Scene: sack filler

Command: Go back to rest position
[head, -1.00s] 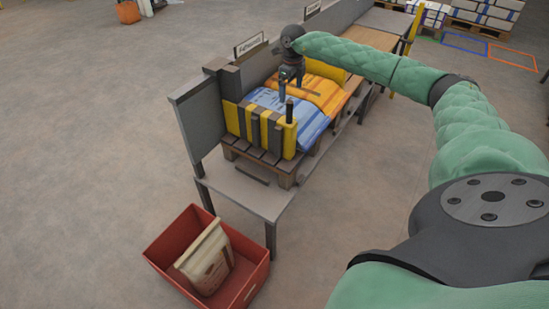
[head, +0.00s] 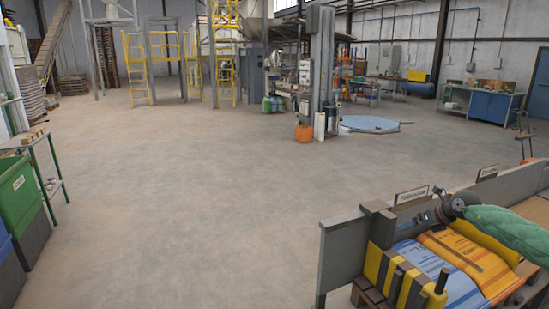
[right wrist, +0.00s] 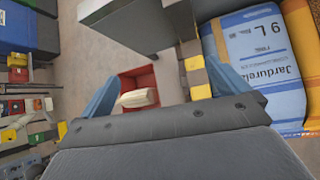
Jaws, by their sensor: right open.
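My right arm, in a green sleeve, comes in from the right edge of the head view. Its gripper (head: 428,218) is above the bench, near the sign panel and over the sacks, and points left. In the right wrist view its two blue fingers stand wide apart, and the gripper (right wrist: 162,84) is open with nothing between them. An orange sack (head: 466,262) and a blue sack (head: 432,268) lie on the bench below it. They also show at the right of the wrist view. My left gripper is not in view.
Yellow and dark blocks (head: 392,276) stand at the bench's near end, beside a grey panel (head: 343,250). The red bin (right wrist: 136,80) with a pale sack (right wrist: 139,97) shows far below in the wrist view. The middle floor is clear.

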